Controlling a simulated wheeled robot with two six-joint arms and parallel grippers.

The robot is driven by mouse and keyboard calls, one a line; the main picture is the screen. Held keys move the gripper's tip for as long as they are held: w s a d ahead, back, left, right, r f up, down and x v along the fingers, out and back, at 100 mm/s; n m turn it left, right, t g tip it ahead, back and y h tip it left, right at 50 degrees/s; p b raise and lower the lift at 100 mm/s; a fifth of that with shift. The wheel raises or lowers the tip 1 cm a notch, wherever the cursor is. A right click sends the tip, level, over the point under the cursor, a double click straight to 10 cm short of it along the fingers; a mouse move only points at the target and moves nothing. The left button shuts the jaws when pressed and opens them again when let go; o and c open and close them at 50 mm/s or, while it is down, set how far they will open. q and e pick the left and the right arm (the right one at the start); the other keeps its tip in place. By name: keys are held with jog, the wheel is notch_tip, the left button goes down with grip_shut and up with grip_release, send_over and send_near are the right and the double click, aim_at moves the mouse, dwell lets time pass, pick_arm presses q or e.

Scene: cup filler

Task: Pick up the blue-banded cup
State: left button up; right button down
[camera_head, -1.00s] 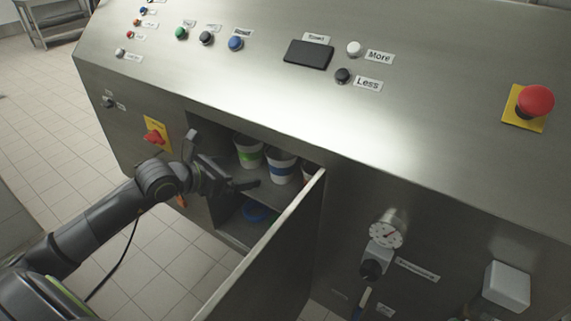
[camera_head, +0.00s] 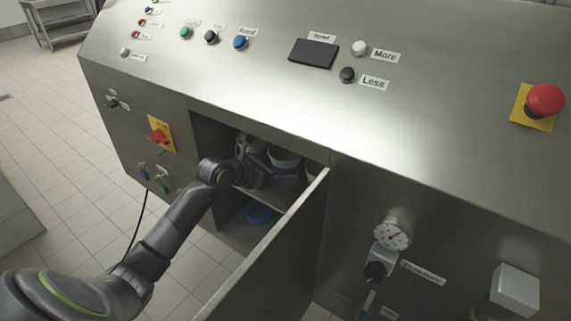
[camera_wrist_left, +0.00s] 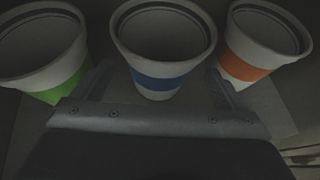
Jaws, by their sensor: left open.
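The blue-banded cup (camera_wrist_left: 162,78) stands upright at the middle of the left wrist view, white with a blue band. In the head view the same cup (camera_head: 285,165) is on the cabinet's upper shelf, partly hidden by my gripper. My left gripper (camera_wrist_left: 160,90) is open, with one finger on each side of the cup's lower part. In the head view my left gripper (camera_head: 262,165) reaches into the cabinet opening. Whether the fingers touch the cup cannot be told. My right gripper is not in view.
A green-banded cup (camera_wrist_left: 42,52) stands close on the left and an orange-banded cup (camera_wrist_left: 262,42) close on the right. The open cabinet door (camera_head: 275,255) stands right of my arm. A blue object (camera_head: 259,212) lies on the lower shelf.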

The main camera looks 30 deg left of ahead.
pick_arm(q)
jog(key=shift+x, duration=1.45)
jog(key=c, duration=1)
